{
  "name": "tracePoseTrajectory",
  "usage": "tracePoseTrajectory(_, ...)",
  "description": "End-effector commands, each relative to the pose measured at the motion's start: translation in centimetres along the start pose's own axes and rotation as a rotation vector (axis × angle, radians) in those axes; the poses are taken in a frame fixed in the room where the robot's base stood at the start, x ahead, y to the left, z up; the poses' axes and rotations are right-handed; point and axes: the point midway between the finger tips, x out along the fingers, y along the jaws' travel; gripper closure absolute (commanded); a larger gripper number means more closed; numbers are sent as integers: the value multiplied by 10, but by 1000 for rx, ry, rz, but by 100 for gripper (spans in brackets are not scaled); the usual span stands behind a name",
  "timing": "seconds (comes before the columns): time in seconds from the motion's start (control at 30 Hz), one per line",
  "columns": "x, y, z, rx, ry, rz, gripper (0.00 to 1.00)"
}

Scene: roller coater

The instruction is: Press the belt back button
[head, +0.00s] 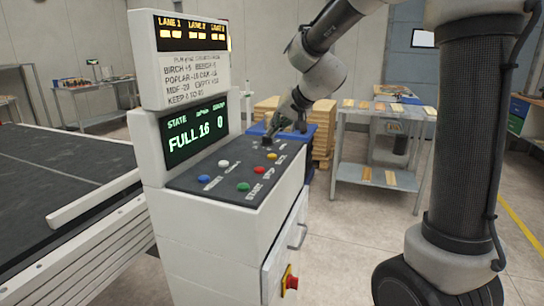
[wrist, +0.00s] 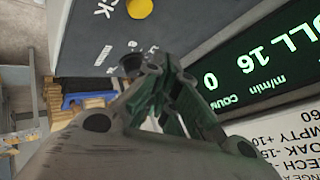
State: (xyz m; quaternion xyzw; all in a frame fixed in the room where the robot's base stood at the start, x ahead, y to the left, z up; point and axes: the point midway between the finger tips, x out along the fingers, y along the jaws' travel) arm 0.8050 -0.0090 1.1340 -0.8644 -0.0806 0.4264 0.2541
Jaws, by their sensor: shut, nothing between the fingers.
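The control panel (head: 225,180) is a dark sloped top on a white console. A yellow button (head: 272,155) sits at its far right; it also shows in the wrist view (wrist: 139,8), where a label ending in "CK" stands beside it. My gripper (head: 279,130) is over the panel's far end, near a dark knob (head: 267,141). In the wrist view my gripper (wrist: 163,85) has its fingers together and empty, close to the knob (wrist: 131,63). The yellow button is apart from the fingers. Whether the fingertips touch the knob or panel I cannot tell.
Blue (head: 204,178), white (head: 224,164), green (head: 243,187) and red (head: 259,170) buttons share the panel. A lit green-text display (head: 193,137) rises behind it. A red emergency knob (head: 291,282) is on the console front. A dark conveyor belt (head: 60,170) lies left.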

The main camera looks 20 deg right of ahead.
Motion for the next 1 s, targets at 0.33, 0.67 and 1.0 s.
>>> tracePoseTrajectory(0.33,27,20,20,1,-1,1,100)
tracePoseTrajectory(0.67,31,23,23,0,0,1,100)
tracePoseTrajectory(1.0,31,23,23,0,0,1,100)
